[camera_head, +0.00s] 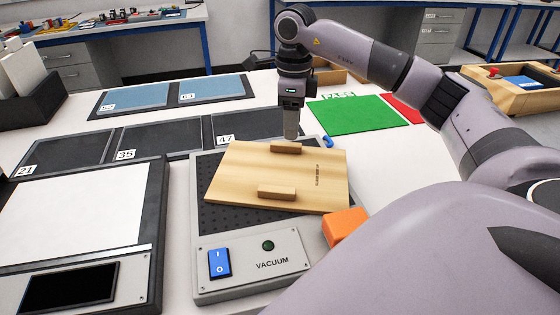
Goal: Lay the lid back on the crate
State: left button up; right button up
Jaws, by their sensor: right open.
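The lid (240,180) is a light wooden board with two small wooden bars on top and dark printing near its right side. It lies slightly turned on the grey vacuum box and overhangs its right edge. My right gripper (291,132) points down at the lid's far bar (286,149); its jaws are open, and I cannot tell whether they touch the bar. A light wooden open crate (520,103) stands at the far right with a blue item inside. Another wooden box (335,73) is partly hidden behind my right arm. My left gripper is out of view.
The vacuum box (212,285) has a blue switch and a green button. An orange block (344,226) sits close to the lid's right corner. Green (355,115) and red (404,107) mats lie behind. Dark numbered trays (70,150) fill the left. White table shows between lid and crate.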

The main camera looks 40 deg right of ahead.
jog(key=f, duration=0.4)
jog(key=shift+s+a+f, duration=0.2)
jog(key=shift+a+f, duration=0.05)
jog(key=shift+f, duration=0.05)
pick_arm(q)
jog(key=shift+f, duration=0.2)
pick_arm(e)
grip_shut()
jog(key=shift+r, duration=0.15)
notch_tip(320, 180, up, 11)
jog(key=p, duration=0.1)
notch_tip(320, 180, up, 8)
jog(key=r+p, duration=0.1)
jog(key=p, duration=0.4)
send_over(291, 144)
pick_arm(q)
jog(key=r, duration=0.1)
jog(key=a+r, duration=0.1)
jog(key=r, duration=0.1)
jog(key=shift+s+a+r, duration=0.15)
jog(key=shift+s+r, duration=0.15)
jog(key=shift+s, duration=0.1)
pick_arm(e)
jog(key=shift+f, duration=0.1)
